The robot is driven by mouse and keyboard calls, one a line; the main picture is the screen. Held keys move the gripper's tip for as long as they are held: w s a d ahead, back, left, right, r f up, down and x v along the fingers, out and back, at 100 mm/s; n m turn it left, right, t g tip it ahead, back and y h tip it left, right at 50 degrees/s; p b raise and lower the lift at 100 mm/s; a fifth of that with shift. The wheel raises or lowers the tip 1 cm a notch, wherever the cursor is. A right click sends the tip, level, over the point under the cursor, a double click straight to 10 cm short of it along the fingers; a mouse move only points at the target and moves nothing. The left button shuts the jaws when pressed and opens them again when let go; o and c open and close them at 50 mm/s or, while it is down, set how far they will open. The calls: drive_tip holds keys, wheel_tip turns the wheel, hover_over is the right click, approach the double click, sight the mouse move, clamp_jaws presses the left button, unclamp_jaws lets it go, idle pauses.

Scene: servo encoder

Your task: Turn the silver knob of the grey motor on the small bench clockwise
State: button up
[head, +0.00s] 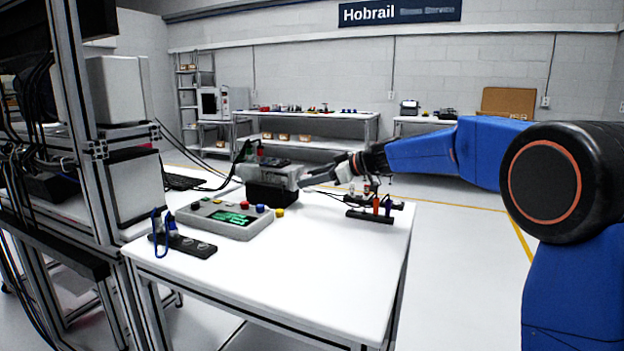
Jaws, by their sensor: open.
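The grey motor (271,176) sits on a black base (268,196) towards the back of the small white bench (330,270). My gripper (318,178) reaches in from the right, at the motor's right end. Its fingers are open around or just beside that end. I cannot make out the silver knob; it is small in this view and the fingers cover that side. I cannot tell whether the fingers touch it.
A grey control box (225,218) with a green screen and coloured buttons stands in front of the motor. A black strip (182,244) with a blue cable lies front left. A black rack (374,208) with coloured tools stands right. The bench front is clear.

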drive_tip(key=c, duration=1.1)
drive_tip(key=shift+o, duration=0.2)
drive_tip(key=shift+w+d+f+m+g+y, duration=0.15)
drive_tip(key=shift+m+g+y, duration=0.3)
drive_tip(key=shift+m+g, duration=0.75)
drive_tip(key=shift+w+r+m+g+y, duration=0.15)
drive_tip(key=shift+m+g+y, duration=0.45)
drive_tip(key=shift+m, duration=1.1)
drive_tip(key=shift+f, duration=0.1)
drive_tip(key=o, duration=1.1)
drive_tip(key=shift+c, duration=0.2)
drive_tip(key=shift+d, duration=0.1)
